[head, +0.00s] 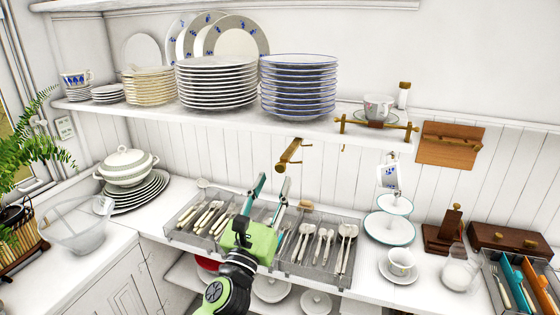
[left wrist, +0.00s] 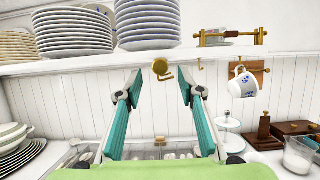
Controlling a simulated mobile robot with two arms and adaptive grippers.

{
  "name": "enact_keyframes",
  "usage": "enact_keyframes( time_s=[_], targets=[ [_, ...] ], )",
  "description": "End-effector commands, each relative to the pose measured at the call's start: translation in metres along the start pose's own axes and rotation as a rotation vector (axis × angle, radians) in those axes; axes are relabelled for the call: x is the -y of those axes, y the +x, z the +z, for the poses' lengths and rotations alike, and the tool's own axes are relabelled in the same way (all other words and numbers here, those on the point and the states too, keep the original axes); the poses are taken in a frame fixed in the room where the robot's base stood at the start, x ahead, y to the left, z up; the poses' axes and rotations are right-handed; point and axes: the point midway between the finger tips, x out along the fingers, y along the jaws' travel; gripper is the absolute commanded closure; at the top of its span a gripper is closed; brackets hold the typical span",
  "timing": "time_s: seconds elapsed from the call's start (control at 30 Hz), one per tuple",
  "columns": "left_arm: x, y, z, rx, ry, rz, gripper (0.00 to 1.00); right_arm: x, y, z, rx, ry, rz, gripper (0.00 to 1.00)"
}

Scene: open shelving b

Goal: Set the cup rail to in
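The cup rail appears to be the brass bar (head: 290,153) with a hook, sticking out from under the shelf. In the left wrist view its round brass end (left wrist: 160,66) faces me, with the hook just below it. My left gripper (head: 270,184) is open and empty, its fingers pointing up toward the bar, below and in front of it. In the left wrist view the fingertips (left wrist: 160,88) stand wide on either side of the bar's end, apart from it. The far end of the bar is hidden. My right gripper is not in view.
The upper shelf (head: 165,116) holds plate stacks and a brass-railed cup. A white cup (head: 388,176) hangs right of the bar, above a tiered stand (head: 388,229). Cutlery trays (head: 312,275) and a covered tureen (head: 126,168) stand on the counter below.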

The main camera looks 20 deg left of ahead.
Motion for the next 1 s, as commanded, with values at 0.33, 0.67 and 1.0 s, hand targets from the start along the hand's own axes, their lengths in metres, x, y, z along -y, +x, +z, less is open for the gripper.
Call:
enact_keyframes(
  time_s=[0.33,0.67,1.0],
  targets=[
    [0.0,0.056,0.001,0.0,0.002,0.0,0.65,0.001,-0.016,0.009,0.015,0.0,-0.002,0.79],
    [0.0,0.063,-0.001,0.0,0.003,0.0,0.65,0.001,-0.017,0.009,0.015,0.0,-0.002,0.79],
    [0.0,0.063,-0.001,0.0,0.003,0.0,1.0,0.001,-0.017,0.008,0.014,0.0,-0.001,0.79]
  ],
)
